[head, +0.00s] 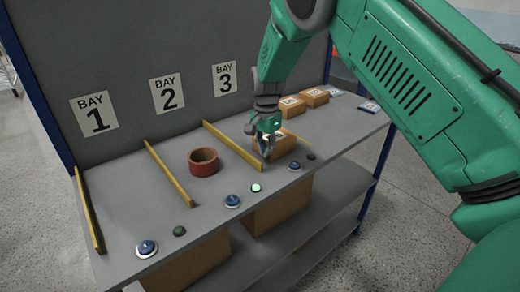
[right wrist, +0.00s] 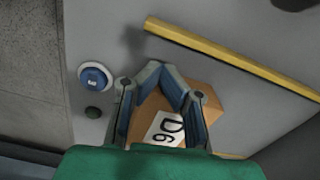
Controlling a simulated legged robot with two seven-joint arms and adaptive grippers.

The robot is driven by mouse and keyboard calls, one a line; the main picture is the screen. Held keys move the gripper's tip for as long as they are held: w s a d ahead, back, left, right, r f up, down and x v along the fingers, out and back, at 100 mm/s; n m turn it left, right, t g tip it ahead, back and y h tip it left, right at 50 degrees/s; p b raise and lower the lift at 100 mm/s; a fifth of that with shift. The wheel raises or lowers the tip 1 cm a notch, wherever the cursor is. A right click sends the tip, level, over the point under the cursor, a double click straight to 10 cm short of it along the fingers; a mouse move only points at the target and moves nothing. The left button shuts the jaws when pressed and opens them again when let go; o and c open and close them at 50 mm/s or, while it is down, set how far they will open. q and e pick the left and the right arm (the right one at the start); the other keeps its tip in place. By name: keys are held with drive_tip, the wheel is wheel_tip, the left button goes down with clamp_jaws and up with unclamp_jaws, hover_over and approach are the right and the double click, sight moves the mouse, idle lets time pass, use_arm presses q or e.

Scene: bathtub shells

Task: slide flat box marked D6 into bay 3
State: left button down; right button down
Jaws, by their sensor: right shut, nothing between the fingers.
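The flat brown box marked D6 (head: 285,143) lies on the shelf top, just right of the yellow divider that stands under the BAY 3 sign (head: 224,78). In the right wrist view the D6 box (right wrist: 208,104) lies behind the fingers, its white label partly covered by them. My right gripper (head: 265,148) points down at the box's left front side in the head view. Its fingers are shut with nothing between them; in the right wrist view the gripper (right wrist: 168,72) overlaps the box. I cannot tell whether they touch it. My left gripper is out of view.
Yellow dividers (head: 232,145) separate the bays. A red tape roll (head: 204,162) sits in bay 2. Blue buttons (head: 232,201) and small green lamps (head: 256,188) line the front edge. Two more brown boxes (head: 314,97) lie at the right. Large cartons (head: 283,207) stand below.

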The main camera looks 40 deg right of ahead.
drive_tip(key=shift+d+f, duration=0.1)
drive_tip(key=shift+d, duration=0.25)
wheel_tip(320, 180, up, 12)
idle(0.5)
drive_tip(key=shift+f, duration=0.1)
